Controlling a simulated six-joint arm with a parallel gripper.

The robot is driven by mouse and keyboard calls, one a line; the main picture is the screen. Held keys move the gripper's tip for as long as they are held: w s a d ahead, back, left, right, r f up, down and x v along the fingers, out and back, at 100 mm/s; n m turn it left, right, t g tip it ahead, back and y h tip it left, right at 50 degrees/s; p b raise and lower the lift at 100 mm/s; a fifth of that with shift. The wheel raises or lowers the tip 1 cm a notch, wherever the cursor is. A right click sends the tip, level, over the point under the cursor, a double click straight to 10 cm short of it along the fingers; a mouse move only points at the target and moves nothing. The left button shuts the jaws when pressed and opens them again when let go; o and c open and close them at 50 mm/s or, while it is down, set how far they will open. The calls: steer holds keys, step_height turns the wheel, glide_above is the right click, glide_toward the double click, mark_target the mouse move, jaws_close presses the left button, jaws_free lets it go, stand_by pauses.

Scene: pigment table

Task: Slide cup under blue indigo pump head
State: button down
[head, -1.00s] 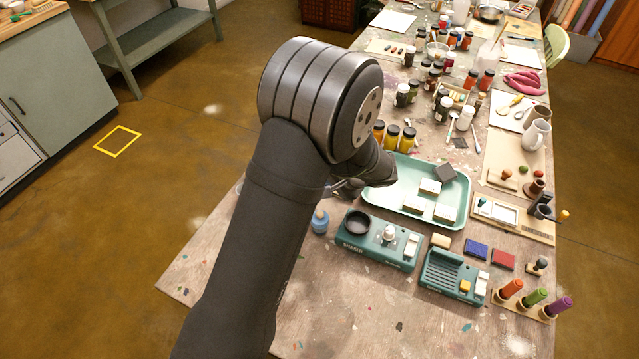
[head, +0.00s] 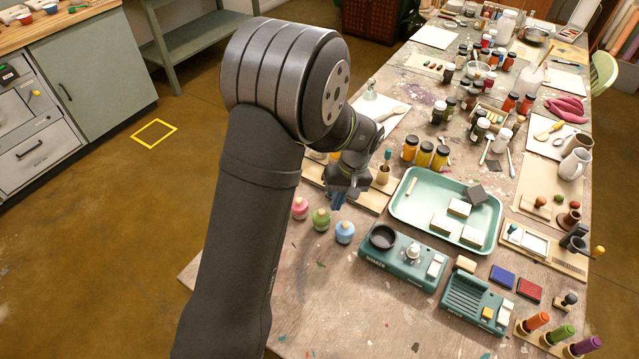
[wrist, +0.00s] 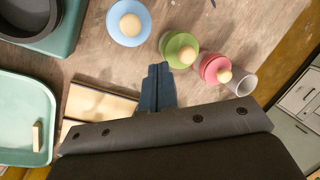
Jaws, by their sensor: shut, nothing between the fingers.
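A blue round bottle with a cream knob (head: 345,232) stands on the table; it shows at the top of the wrist view (wrist: 129,25). I see no clear pump spout on it. Beside it are a green one (head: 321,219) and a pink one (head: 300,208), all upright. A small clear cup (wrist: 244,82) is beside the pink one in the wrist view; my arm seems to hide it in the head view. My gripper (head: 337,202) is shut and empty, behind the bottles in the head view. Its fingertips (wrist: 158,70) show below the blue and green bottles in the wrist view.
A wooden rack (head: 368,198) lies just beside my gripper. A teal shaker (head: 390,270) with a black dish stands to the right of the blue bottle. A mint tray (head: 408,212) with pale blocks is behind it. The front left of the table is bare.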

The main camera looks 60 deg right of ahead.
steer(key=w+r+n+g+h, duration=0.25)
steer(key=w+n+g, duration=0.25)
steer(key=w+n, duration=0.3)
steer(key=w+r+n+g+h, duration=0.2)
steer(key=w+n+g+h, duration=0.2)
steer(key=w+n, duration=0.5)
steer(key=s+f, duration=0.1)
steer(key=f, duration=0.1)
steer(key=s+d+f+m, duration=0.1)
steer(key=f, duration=0.1)
steer(key=s+d+f+m, duration=0.1)
steer(key=s+f, duration=0.1)
steer(key=f, duration=0.1)
steer(key=shift+d, duration=0.2)
steer(key=shift+s+d+f, duration=0.15)
steer(key=shift+s+d, duration=0.15)
steer(key=shift+s, duration=0.3)
steer(key=shift+s+d+f, duration=0.15)
steer(key=shift+s+d, duration=0.15)
steer(key=shift+s, duration=0.25)
steer(key=shift+s+d+f, duration=0.1)
steer(key=shift+s+d, duration=0.3)
steer(key=shift+s, duration=0.35)
